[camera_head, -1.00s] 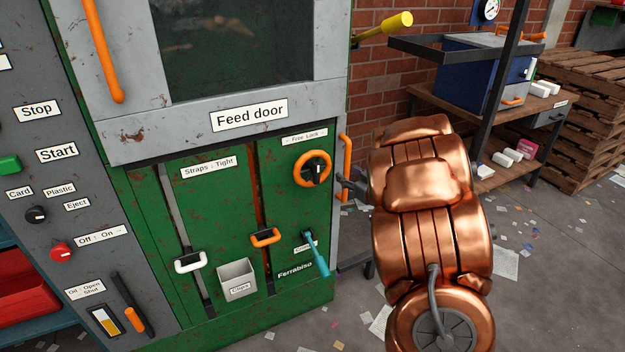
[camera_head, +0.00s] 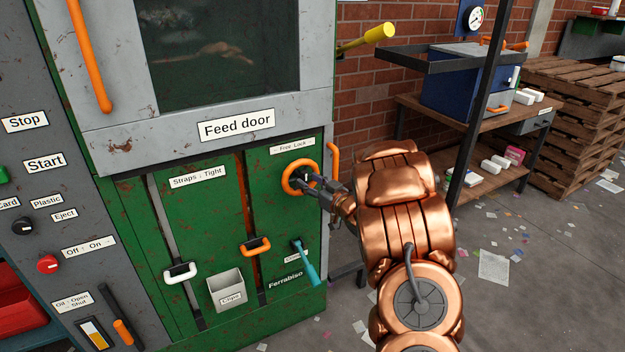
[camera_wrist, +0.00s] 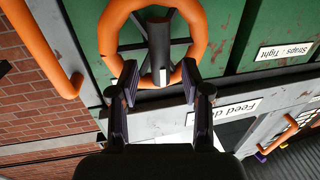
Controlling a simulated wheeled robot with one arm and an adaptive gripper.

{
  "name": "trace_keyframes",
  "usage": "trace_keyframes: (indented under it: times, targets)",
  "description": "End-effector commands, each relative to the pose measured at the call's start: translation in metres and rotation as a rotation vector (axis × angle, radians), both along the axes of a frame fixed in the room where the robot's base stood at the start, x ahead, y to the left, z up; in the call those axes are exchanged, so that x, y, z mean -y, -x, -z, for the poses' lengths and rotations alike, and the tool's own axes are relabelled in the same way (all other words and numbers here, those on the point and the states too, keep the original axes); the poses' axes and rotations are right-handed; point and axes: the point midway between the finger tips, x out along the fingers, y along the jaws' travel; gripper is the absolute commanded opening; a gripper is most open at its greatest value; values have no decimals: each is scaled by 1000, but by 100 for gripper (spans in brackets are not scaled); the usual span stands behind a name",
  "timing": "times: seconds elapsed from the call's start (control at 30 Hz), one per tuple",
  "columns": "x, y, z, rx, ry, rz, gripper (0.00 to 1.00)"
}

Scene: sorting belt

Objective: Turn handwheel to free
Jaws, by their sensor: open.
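The orange handwheel (camera_head: 300,178) is on the green panel of the machine, under the "Free / Lock" label (camera_head: 292,146). It has a dark hub and spokes. My gripper (camera_head: 318,186) is at the right side of the wheel in the head view, jaws apart. In the wrist view the handwheel (camera_wrist: 153,40) fills the upper middle, and my gripper (camera_wrist: 160,85) shows its two open fingers on either side of the lower rim and hub. The wrist picture is upside down relative to the labels. Whether the fingers touch the rim, I cannot tell.
An orange vertical handle (camera_head: 333,165) stands just right of the wheel. A teal lever (camera_head: 306,262), an orange strap handle (camera_head: 255,247) and a grey bin (camera_head: 226,290) are below. A yellow-ended bar (camera_head: 378,33) juts out above, near a black frame.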

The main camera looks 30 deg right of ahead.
Motion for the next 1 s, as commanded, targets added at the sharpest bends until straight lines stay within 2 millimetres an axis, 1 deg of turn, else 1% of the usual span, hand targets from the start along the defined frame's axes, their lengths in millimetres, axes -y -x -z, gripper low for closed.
trace_keyframes:
  times: [0.13,0.4,0.47,0.87,0.97,1.0]
  targets:
    - [-2,-8,0,0,-1,0,48]
    - [-2,-9,1,-2,-1,0,48]
    - [-2,-9,1,-2,-1,0,42]
    - [-2,-9,1,-2,-1,0,1]
    - [-2,-9,1,-2,-1,0,0]
    - [26,-8,2,1,3,9,0]
